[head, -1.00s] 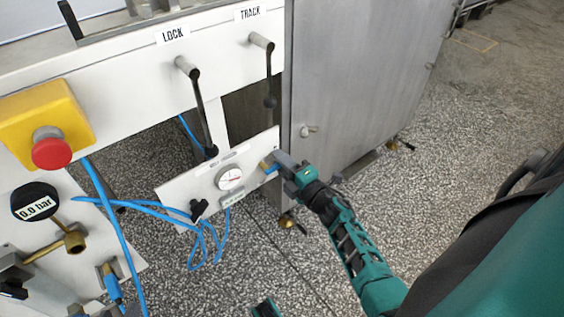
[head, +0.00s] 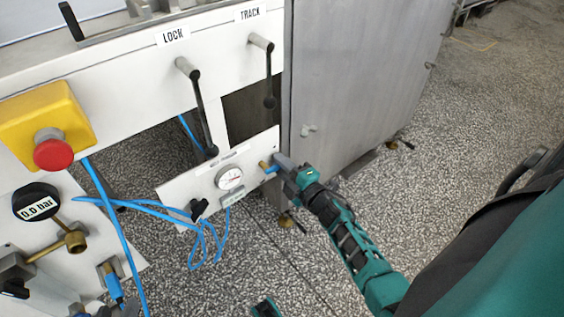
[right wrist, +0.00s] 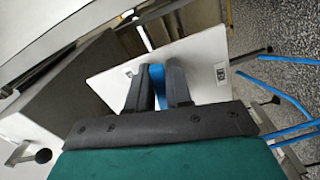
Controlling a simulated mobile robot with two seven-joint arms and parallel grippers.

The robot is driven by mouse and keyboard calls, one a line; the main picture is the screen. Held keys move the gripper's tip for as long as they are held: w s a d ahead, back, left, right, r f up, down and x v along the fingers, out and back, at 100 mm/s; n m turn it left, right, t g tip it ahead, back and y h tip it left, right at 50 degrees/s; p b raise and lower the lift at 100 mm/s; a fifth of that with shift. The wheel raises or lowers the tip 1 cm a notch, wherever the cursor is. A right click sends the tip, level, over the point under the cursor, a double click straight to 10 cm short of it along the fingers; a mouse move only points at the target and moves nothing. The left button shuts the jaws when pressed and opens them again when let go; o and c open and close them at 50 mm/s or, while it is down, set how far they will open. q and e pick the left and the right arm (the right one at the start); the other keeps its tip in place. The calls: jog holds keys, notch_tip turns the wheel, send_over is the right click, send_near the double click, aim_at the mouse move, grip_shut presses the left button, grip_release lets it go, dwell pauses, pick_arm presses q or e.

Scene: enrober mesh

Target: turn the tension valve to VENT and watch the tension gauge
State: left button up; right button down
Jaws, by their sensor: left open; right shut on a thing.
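The tension gauge (head: 229,178) is a small round white dial on the tilted white panel (head: 180,190). Its needle is visible, but the scale is too small to read. The blue valve handle (head: 271,169) is at the panel's right end, beside a brass fitting. My right gripper (head: 278,164) is shut on this handle, and its fingers hide part of it. In the right wrist view the blue handle (right wrist: 157,82) shows between the two dark fingers (right wrist: 159,95). Which marking it points to is unreadable. Only a teal bit of my left gripper (head: 266,308) shows at the bottom edge.
The LOCK lever (head: 200,105) and TRACK lever (head: 267,75) hang above the panel. A red stop button (head: 53,153), a 0.0 bar gauge (head: 37,203) and loose blue hoses (head: 150,205) are at left. A grey cabinet (head: 360,70) stands close on the right.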

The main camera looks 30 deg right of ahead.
aim_at(261, 174)
jog(key=m, duration=0.1)
jog(key=f+m, duration=0.1)
jog(key=shift+a+m, duration=0.15)
jog(key=shift+m, duration=0.25)
pick_arm(q)
jog(key=shift+s+a+r+y+p, duration=0.15)
jog(key=shift+a+r+y+p, duration=0.2)
jog(key=shift+p, duration=0.65)
pick_arm(e)
jog(key=shift+s+a+f+m, duration=0.1)
jog(key=shift+a+f+m, duration=0.4)
jog(key=shift+m, duration=1.6)
jog(key=shift+w+a+f+m, duration=0.2)
jog(key=shift+a+m, duration=0.55)
jog(key=shift+m, duration=1.35)
jog(key=shift+s+a+f+m, duration=0.2)
jog(key=shift+a+f+m, duration=0.3)
jog(key=shift+m, duration=1.6)
jog(key=shift+a+r, duration=0.1)
jog(key=shift+a, duration=0.1)
jog(key=c, duration=1.2)
grip_release()
jog(key=shift+o, duration=0.4)
